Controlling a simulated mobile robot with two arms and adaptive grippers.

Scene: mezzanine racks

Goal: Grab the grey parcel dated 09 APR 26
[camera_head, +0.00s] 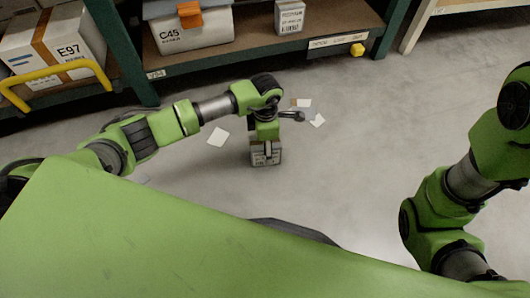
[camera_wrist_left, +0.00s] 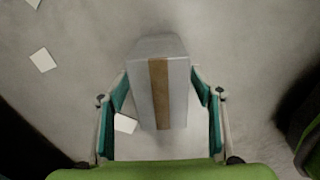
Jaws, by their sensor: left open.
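A small grey parcel (camera_head: 265,157) stands on the floor under my left gripper in the head view. Dark print shows on its front, but it is too small to read, so I cannot tell its date. In the left wrist view the grey parcel (camera_wrist_left: 172,85) has a brown tape strip down its middle. My left gripper (camera_wrist_left: 164,87) is open, with one teal-padded finger on each side of the parcel. I cannot tell whether the pads touch it. In the head view my left gripper (camera_head: 266,146) is mostly hidden by its own wrist. My right gripper is outside both views.
White paper pieces (camera_head: 218,137) lie on the floor near the parcel. A rack shelf (camera_head: 262,52) at the back holds a box marked C45 (camera_head: 192,32) and a small white box (camera_head: 290,17). A box marked E97 (camera_head: 55,45) sits at the left. The floor to the right is clear.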

